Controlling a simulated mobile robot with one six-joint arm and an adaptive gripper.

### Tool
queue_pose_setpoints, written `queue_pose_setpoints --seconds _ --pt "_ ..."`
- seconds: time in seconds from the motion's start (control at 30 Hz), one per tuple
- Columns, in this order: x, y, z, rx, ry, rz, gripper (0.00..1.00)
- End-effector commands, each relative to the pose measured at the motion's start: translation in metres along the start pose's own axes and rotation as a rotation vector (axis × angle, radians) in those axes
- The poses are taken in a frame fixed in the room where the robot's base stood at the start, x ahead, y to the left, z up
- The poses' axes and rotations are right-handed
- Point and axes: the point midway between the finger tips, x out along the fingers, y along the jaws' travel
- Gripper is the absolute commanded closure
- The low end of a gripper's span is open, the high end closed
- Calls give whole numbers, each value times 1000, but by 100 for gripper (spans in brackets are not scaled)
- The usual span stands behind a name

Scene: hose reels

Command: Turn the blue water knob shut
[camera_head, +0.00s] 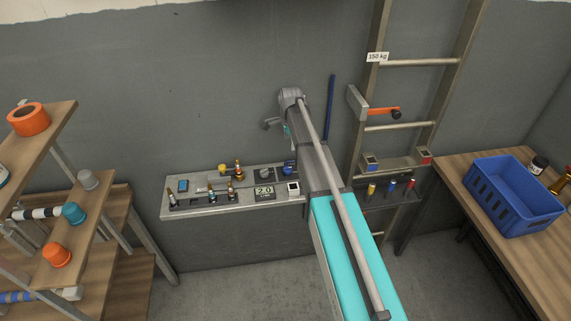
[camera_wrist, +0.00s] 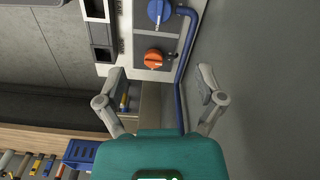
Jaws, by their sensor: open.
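The blue knob (camera_wrist: 159,12) is at the top of the wrist view, on a pale panel, with its upper part cut off by the frame edge. It has a light bar across its face. In the head view a small blue thing (camera_head: 290,168) at the bench's right end appears to be this knob, partly hidden by my arm. My gripper (camera_wrist: 158,84) is open and empty, its fingers spread apart. In the picture the knob lies beyond the fingertips, untouched. In the head view my gripper (camera_head: 272,125) shows small above the bench, partly hidden by my arm.
An orange knob (camera_wrist: 153,59) sits below the blue one on the panel. A blue pipe (camera_wrist: 182,70) runs close to the right finger side. The grey bench (camera_head: 210,209) holds several small fittings and a display. A ladder (camera_head: 405,63) and blue crate (camera_head: 515,212) stand right; wooden shelves (camera_head: 125,225) left.

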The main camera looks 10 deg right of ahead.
Motion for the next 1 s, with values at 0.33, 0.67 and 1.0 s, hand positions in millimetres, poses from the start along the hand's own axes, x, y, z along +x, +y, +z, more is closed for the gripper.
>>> queue_pose_setpoints --seconds 0.33,0.67,1.0 --pt "2 -2 16 -24 0 0 13" --pt "16 -3 20 -30 0 0 13" --pt "42 -3 21 -30 0 0 13"
